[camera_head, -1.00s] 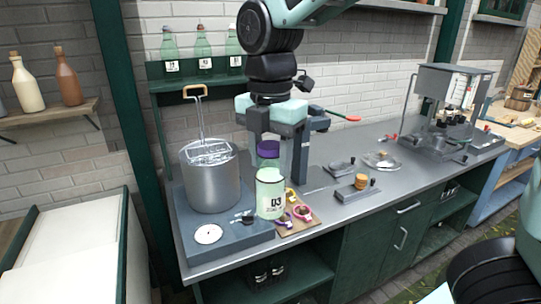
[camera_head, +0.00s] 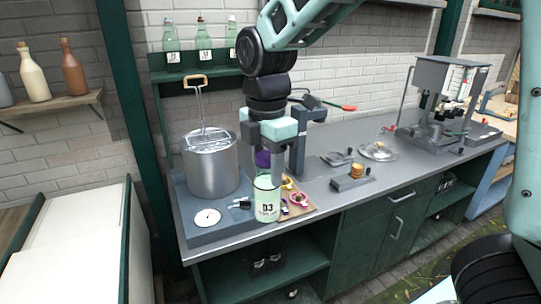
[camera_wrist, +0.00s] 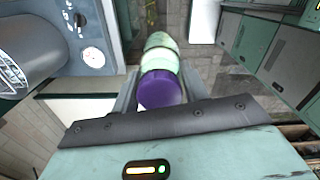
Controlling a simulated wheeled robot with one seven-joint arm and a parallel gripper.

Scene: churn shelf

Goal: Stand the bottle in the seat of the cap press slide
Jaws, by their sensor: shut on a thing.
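The bottle (camera_head: 266,205) is pale green glass with a label reading 03 and a purple top. My gripper (camera_head: 264,158) is shut on its upper part and holds it roughly upright at the counter's front edge. In the wrist view the purple top (camera_wrist: 160,89) is between the fingers, with the green body (camera_wrist: 160,55) beyond. The height of its base is unclear. Right behind my gripper stands a dark press column (camera_head: 298,150) with a red-tipped lever (camera_head: 348,107). To its right is a low grey block (camera_head: 350,181) bearing a brass piece. I cannot make out the slide's seat.
A steel pot (camera_head: 210,165) on a grey base with a dial (camera_head: 207,217) stands left of the bottle. A board (camera_head: 307,208) with coloured clips lies just right of it. A glass dish (camera_head: 378,152) and a larger machine (camera_head: 445,105) stand farther right.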

